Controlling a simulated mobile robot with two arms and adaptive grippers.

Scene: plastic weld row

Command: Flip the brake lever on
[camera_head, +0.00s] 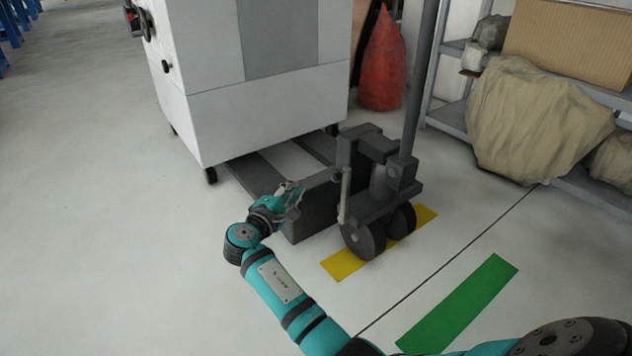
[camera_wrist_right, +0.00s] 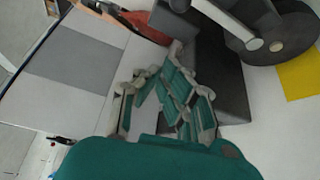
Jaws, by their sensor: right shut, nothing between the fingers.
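The brake lever (camera_head: 345,196) is a thin light-grey bar beside the wheel of a dark pallet jack (camera_head: 378,190). It stands nearly upright in the head view. In the right wrist view, the lever (camera_wrist_right: 226,22) runs slantwise in front of the dark wheel (camera_wrist_right: 278,32). My right gripper (camera_head: 296,196) is shut and empty, left of the lever and apart from it, by the jack's dark body. In the right wrist view, the right gripper (camera_wrist_right: 172,88) shows its fingers beside that dark body. My left gripper is in neither view.
A large white cabinet (camera_head: 265,108) stands over the jack's forks. A red sack (camera_head: 383,65) stands behind the jack. A shelf with a covered bundle (camera_head: 535,120) is at right. Yellow (camera_head: 345,265) and green (camera_head: 465,300) floor markings lie nearby. The left floor is clear.

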